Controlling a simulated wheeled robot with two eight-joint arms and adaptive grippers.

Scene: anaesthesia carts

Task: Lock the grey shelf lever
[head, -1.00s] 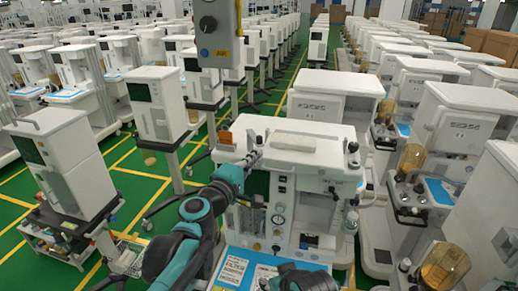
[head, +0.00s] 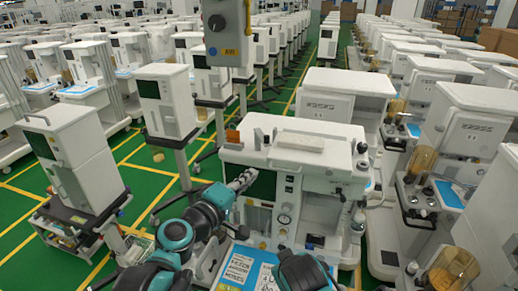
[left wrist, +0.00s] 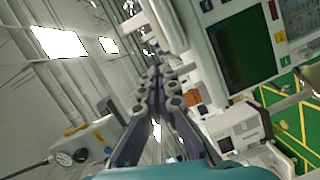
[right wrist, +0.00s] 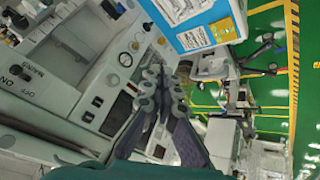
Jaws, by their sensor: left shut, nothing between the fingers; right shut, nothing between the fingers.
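The near white anaesthesia cart (head: 322,180) stands in front of me in the head view. Small grey upright parts (head: 259,139) show at the left of its top shelf; I cannot tell whether one is the grey shelf lever. My left gripper (head: 243,180) is shut and empty, in front of the cart's dark screen. In the left wrist view its fingers (left wrist: 163,82) point past the cart, with the screen (left wrist: 243,50) to their right. My right gripper shows in the right wrist view (right wrist: 160,82), shut and empty before the cart's panel; its fingers are hidden in the head view.
A blue work surface with white sheets (head: 238,268) lies low at the cart's front. A grey hanging control box (head: 227,30) is above. An orange part (head: 232,136) sits at the top left edge. Rows of carts stand around; green floor (head: 140,205) is free on the left.

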